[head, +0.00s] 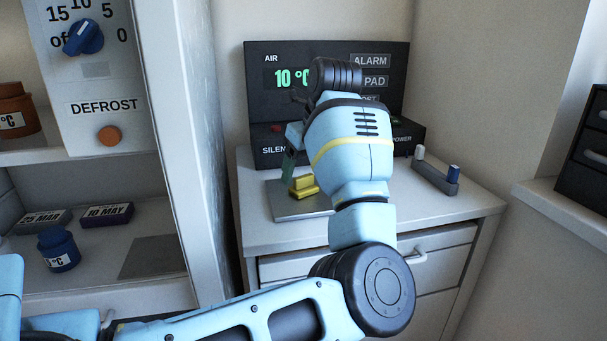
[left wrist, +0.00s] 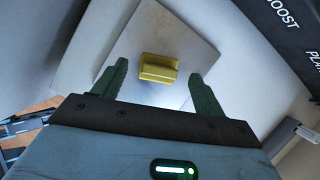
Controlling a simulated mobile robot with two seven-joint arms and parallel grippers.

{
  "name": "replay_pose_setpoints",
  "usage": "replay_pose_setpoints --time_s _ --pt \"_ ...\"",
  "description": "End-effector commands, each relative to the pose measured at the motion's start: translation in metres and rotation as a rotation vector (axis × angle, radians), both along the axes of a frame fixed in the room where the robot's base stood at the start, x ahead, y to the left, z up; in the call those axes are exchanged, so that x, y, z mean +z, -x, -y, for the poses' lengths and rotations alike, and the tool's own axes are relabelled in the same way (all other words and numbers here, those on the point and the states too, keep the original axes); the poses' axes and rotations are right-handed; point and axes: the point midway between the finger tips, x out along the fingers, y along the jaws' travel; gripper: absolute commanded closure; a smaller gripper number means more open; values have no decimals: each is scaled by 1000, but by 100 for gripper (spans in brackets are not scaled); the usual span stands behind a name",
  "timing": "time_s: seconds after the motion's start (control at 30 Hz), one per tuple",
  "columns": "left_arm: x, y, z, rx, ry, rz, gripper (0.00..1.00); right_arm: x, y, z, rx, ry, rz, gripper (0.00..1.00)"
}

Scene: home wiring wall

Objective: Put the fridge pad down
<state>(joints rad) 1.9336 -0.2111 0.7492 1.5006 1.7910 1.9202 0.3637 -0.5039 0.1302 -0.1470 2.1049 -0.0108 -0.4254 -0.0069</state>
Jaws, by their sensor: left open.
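A yellow block (head: 303,186) sits on a flat grey square plate (head: 290,208) on top of the white cabinet, below the dark display panel. I take the plate with its yellow block as the fridge pad. In the left wrist view the yellow block (left wrist: 158,68) lies on the pale plate (left wrist: 192,40), beyond and between the fingertips. My left gripper (left wrist: 158,76) is open, with its two dark green fingers spread and nothing between them that I can see touching. In the head view my left arm hides part of the panel and cabinet top. My right gripper is not in view.
The white cabinet (head: 458,212) has drawers with handles. A dark panel (head: 260,95) reading 10 °C stands at its back. A small grey holder (head: 432,178) with white and blue pegs is at right. An open fridge (head: 205,150) with jars and date blocks is at left.

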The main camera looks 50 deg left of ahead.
Motion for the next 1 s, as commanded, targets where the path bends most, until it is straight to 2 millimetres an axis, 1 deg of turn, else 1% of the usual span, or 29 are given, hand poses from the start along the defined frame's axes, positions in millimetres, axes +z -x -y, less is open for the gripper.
replay_pose_setpoints --time_s 0.03,0.2,0.4,0.6,1.0 --pt "13 0 5 -3 0 4 28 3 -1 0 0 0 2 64" --pt "45 1 18 -3 -1 4 28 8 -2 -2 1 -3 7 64" --pt "74 2 30 -3 0 2 28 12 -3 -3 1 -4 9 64" --pt "86 3 36 -2 1 0 28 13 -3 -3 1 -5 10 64" --pt "86 3 36 -2 0 -1 28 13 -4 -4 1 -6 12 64"
